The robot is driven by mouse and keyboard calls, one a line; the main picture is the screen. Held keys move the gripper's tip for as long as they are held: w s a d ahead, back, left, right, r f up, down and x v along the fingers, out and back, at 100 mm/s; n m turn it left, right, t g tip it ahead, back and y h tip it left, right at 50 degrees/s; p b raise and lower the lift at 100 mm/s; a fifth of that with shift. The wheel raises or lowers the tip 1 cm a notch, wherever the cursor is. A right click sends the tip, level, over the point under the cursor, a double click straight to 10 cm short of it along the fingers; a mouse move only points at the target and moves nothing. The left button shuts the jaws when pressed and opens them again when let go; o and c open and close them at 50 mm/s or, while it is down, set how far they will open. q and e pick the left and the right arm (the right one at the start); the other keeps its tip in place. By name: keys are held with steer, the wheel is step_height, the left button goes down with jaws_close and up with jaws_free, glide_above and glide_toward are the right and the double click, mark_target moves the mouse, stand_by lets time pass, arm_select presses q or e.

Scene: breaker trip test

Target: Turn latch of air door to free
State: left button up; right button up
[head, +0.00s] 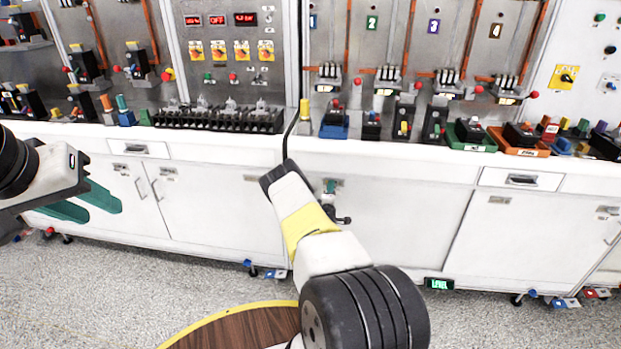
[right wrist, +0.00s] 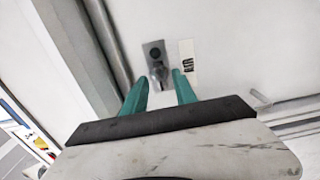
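The latch (right wrist: 155,53) shows in the right wrist view as a dark grey plate with a round black spot and a small handle low on it, set on a pale door (right wrist: 235,50). My right gripper (right wrist: 160,84) is open, its two green fingers pointing at the latch. The handle appears between the fingertips; whether they touch it I cannot tell. In the head view my right gripper (head: 331,187) is mostly hidden by its own arm in front of the white cabinet. My left gripper (head: 82,203) is open and empty at the left.
A white label (right wrist: 188,60) is right of the latch. A vertical frame edge (right wrist: 100,40) runs left of it. The bench top (head: 385,153) holds several breakers. A round wooden surface with a yellow rim (head: 235,330) is below on the speckled floor.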

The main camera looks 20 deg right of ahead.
steer(key=shift+x, duration=0.75)
jaws_close()
steer(key=m, duration=1.7)
steer(key=shift+f+m, duration=0.1)
steer(key=shift+m, duration=0.3)
